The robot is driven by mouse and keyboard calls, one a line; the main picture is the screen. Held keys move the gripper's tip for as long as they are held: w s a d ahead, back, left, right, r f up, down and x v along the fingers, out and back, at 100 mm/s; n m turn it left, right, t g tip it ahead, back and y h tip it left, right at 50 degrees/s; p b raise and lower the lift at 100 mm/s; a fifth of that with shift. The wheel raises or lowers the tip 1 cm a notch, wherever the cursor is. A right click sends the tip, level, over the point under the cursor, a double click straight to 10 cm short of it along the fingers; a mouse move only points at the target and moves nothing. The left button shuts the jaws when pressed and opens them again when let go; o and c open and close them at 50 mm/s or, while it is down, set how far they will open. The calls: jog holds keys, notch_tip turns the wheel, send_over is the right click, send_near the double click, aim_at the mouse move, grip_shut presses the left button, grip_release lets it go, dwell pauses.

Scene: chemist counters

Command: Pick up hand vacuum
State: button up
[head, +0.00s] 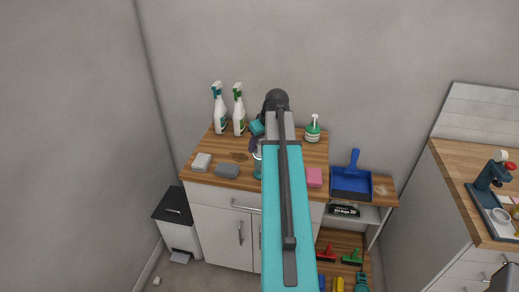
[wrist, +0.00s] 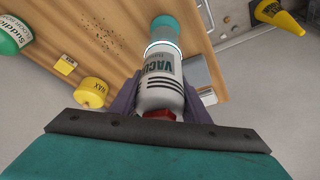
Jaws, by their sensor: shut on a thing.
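The hand vacuum (wrist: 162,75) is grey-white with a teal band, a "VACU" label, dark stripes and a see-through teal nozzle. In the wrist view it points up the picture, its near end between the two purple fingers of my gripper (wrist: 160,106). The fingers are shut on its body, with a red part at the near end. In the head view my teal arm hides most of the gripper and the vacuum. I cannot tell whether the vacuum touches the wooden counter (head: 193,174) or is raised.
Two spray bottles (head: 229,111) stand at the back left of the counter. A green bottle (head: 312,131), a pink sponge (head: 314,177) and a blue dustpan (head: 350,182) are to the right.

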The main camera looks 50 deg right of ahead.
jog(key=shift+r, duration=0.1)
jog(key=shift+r+b, duration=0.9)
jog(key=shift+r, duration=0.75)
jog(key=s+a+r+b, duration=0.1)
jog(key=s+a+b, duration=0.8)
jog(key=s, duration=0.3)
jog(key=shift+a+b, duration=0.3)
jog(key=shift+a, duration=0.05)
jog(key=shift+s+a+r, duration=0.15)
jog(key=shift+s+r, duration=0.1)
jog(key=shift+w, duration=0.1)
